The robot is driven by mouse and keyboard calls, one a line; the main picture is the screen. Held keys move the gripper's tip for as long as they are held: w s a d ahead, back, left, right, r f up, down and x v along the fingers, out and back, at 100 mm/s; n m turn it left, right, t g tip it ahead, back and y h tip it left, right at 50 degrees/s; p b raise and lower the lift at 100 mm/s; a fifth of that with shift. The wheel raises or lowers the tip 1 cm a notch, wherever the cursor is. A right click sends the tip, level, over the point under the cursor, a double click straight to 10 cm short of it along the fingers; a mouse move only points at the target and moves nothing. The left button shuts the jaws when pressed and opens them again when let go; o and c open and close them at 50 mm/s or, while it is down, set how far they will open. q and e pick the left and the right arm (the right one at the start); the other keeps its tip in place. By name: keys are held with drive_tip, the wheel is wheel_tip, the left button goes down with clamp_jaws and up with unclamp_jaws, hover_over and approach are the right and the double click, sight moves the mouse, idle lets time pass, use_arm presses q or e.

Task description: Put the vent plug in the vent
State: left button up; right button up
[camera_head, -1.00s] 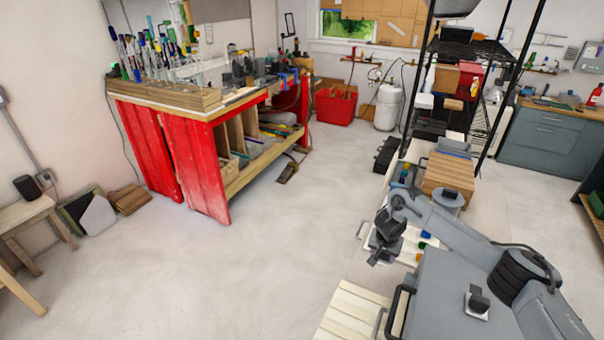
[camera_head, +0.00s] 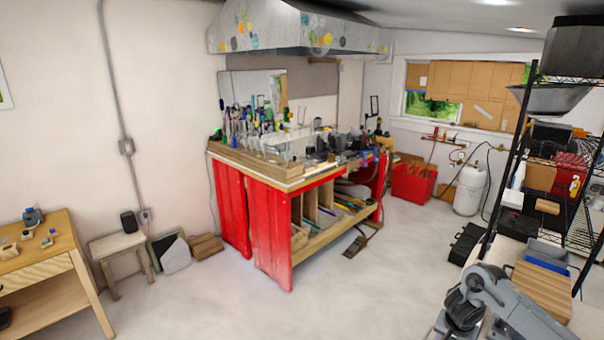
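I cannot pick out a vent plug for certain in this view. A large grey hood (camera_head: 300,32) with coloured round spots hangs over the red workbench; no vent opening is clear on it. My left gripper is out of view.
A red workbench (camera_head: 270,235) crowded with tools stands mid-room. A wooden table (camera_head: 45,262) with small items, including a blue-grey one (camera_head: 33,217), is at left. A stool (camera_head: 118,243) stands between. Black wire shelving (camera_head: 590,110) is at right. The central floor is clear.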

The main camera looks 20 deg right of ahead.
drive_tip(key=w+a+f+n+y+b, duration=0.1)
drive_tip(key=w+a+f+n+b, duration=0.15)
drive_tip(key=a, duration=0.65)
drive_tip(key=w+a+f+n+t+b, duration=0.1)
drive_tip(key=w+a+f+n+b, duration=0.2)
drive_tip(key=a, duration=0.6)
drive_tip(key=w+a+f+n+y+b, duration=0.15)
drive_tip(key=a+b, duration=0.25)
drive_tip(key=a, duration=0.5)
drive_tip(key=s+a+f+n, duration=0.3)
drive_tip(key=s+a+n, duration=0.3)
drive_tip(key=a, duration=0.3)
drive_tip(key=s+r+p, duration=0.8)
drive_tip(key=r+p, duration=0.3)
drive_tip(key=p, duration=0.3)
drive_tip(key=shift+d+r+m, duration=0.2)
drive_tip(key=shift+r+m, duration=0.1)
drive_tip(key=shift+r, duration=0.1)
drive_tip(key=shift+t, duration=0.3)
